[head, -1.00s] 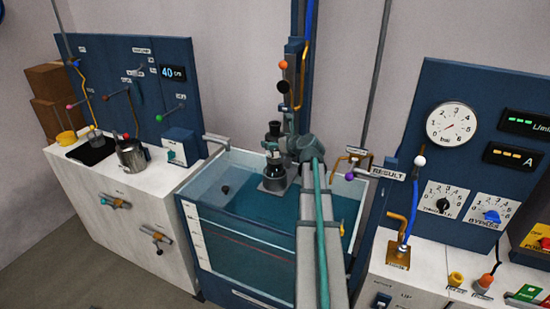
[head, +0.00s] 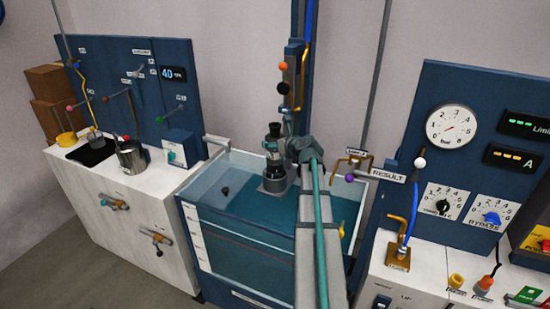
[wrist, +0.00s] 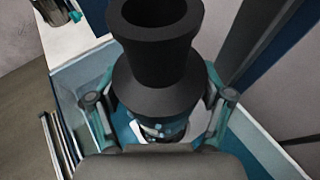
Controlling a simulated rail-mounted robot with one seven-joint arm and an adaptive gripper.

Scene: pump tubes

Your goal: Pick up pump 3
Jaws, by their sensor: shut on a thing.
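A dark, stepped pump body (head: 273,163) stands upright over a pale grey block (head: 271,186) at the back of the water tank. I cannot read a number on it. In the wrist view the black body (wrist: 158,85) has a wide collar and a narrower neck with a round rim. A white and teal patch shows below the collar. My gripper (wrist: 160,108) has one finger on each side of the body, shut on it. Finger contact is partly hidden behind the collar. In the head view my arm comes in from the right.
The tank (head: 212,238) has clear walls and a rim around the pump. A counter (head: 75,175) with a metal pot (head: 131,158) stands left. A panel with gauges (head: 453,124) and a RESULT sign (head: 387,174) are right. A blue column rises behind.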

